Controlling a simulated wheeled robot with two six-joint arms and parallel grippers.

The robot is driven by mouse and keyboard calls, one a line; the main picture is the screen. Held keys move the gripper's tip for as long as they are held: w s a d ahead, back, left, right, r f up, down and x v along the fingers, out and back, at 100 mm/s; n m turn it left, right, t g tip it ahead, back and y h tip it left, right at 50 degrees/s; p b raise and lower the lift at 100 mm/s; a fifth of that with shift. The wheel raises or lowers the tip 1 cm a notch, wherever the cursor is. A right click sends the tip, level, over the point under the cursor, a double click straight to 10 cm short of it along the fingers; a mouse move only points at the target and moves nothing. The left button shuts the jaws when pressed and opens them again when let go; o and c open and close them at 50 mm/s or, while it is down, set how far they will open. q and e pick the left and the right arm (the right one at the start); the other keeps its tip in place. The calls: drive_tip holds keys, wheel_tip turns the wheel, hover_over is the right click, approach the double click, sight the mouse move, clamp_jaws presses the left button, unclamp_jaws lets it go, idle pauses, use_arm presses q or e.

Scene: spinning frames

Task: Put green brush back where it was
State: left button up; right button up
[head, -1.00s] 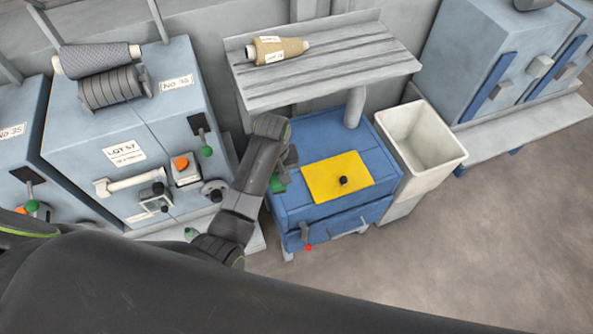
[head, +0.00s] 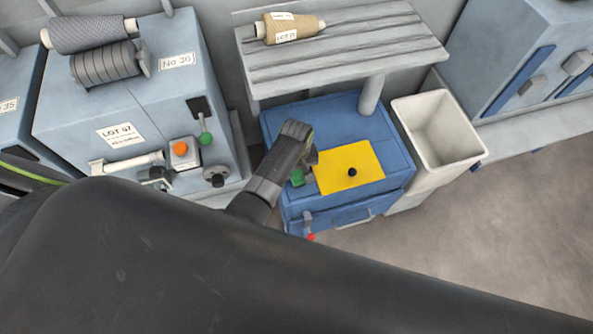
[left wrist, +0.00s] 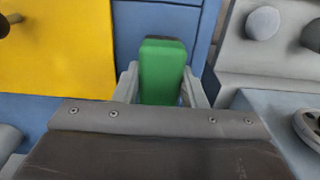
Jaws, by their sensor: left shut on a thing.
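The green brush (head: 297,176) is between the fingers of my left gripper (head: 304,166), over the blue cabinet (head: 290,212), just left of the yellow panel (head: 345,182) in the head view. In the left wrist view the green brush (left wrist: 162,72) stands between both fingers of my left gripper (left wrist: 162,90), which is shut on it. A dark strip shows at its far end. Blue cabinet surface shows behind it. I cannot tell whether the brush touches the cabinet. My right gripper is not in view.
The yellow panel carries a black knob (head: 352,172). A slatted grey shelf (head: 350,55) with a tan yarn cone (head: 290,29) overhangs the cabinet's back. A white bin (head: 440,135) stands right. A grey machine (head: 140,105) with an orange button (head: 180,149) stands left.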

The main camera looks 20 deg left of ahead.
sight(297, 171)
use_arm(q)
drive_tip(key=shift+f, duration=0.45)
drive_tip(key=o, duration=1)
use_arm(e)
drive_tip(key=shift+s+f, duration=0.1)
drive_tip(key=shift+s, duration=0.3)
use_arm(q)
drive_tip(key=shift+r, duration=0.25)
wheel_tip(297, 171, up, 12)
drive_tip(key=shift+f+p, duration=0.1)
drive_tip(key=shift+p, duration=0.6)
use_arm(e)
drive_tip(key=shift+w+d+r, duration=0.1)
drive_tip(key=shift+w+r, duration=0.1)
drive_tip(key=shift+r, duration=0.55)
use_arm(q)
drive_tip(key=shift+f, duration=0.1)
